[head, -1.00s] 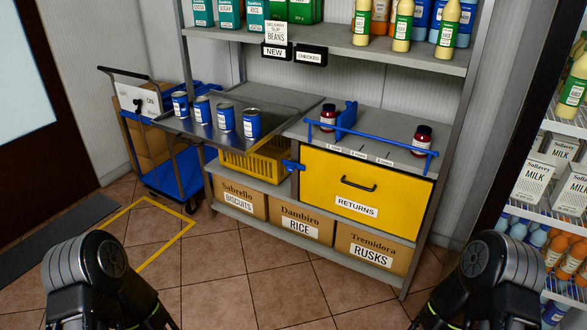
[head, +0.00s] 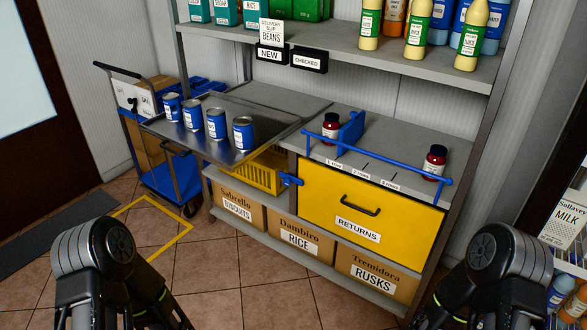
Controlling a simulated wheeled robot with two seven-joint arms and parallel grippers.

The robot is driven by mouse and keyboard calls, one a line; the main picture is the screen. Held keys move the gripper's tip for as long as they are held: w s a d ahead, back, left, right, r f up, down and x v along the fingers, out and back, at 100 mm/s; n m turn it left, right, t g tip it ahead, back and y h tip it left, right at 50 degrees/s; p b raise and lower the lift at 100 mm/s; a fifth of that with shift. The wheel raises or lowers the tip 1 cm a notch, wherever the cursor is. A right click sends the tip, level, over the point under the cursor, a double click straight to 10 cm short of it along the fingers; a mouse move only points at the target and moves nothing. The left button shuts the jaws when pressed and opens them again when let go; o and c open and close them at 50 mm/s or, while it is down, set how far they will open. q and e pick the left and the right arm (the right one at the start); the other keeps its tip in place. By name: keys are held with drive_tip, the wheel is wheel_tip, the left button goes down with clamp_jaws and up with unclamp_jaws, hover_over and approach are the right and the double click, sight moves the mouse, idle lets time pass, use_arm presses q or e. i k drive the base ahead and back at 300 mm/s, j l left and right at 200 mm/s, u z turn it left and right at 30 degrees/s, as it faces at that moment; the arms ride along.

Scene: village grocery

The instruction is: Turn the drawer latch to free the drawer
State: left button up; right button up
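The yellow drawer (head: 321,207) with a black handle and a "RETURNS" label sits in the shelf unit and is shut. The blue latch (head: 290,180) is at the drawer's upper left edge, beside the yellow basket. It appears to lie roughly level, and its fine detail is too small to make out. My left arm stands at the lower left and my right arm at the lower right, both well in front of the shelf and apart from the latch. Neither gripper's fingers show; only dark arm links are visible.
Several blue cans stand on a metal tray (head: 262,110) left of the drawer. Two dark red jars (head: 434,160) stand on the counter behind a blue rail (head: 372,172). Boxes fill the bottom shelf. A blue trolley (head: 172,172) stands at the left. The tiled floor in front is clear.

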sight(287, 180)
drive_tip(key=i+l+u, duration=0.1)
drive_tip(key=i+l, duration=0.45)
drive_tip(key=i+l+u, duration=0.1)
drive_tip(key=i+l, duration=0.45)
drive_tip(key=l, duration=0.2)
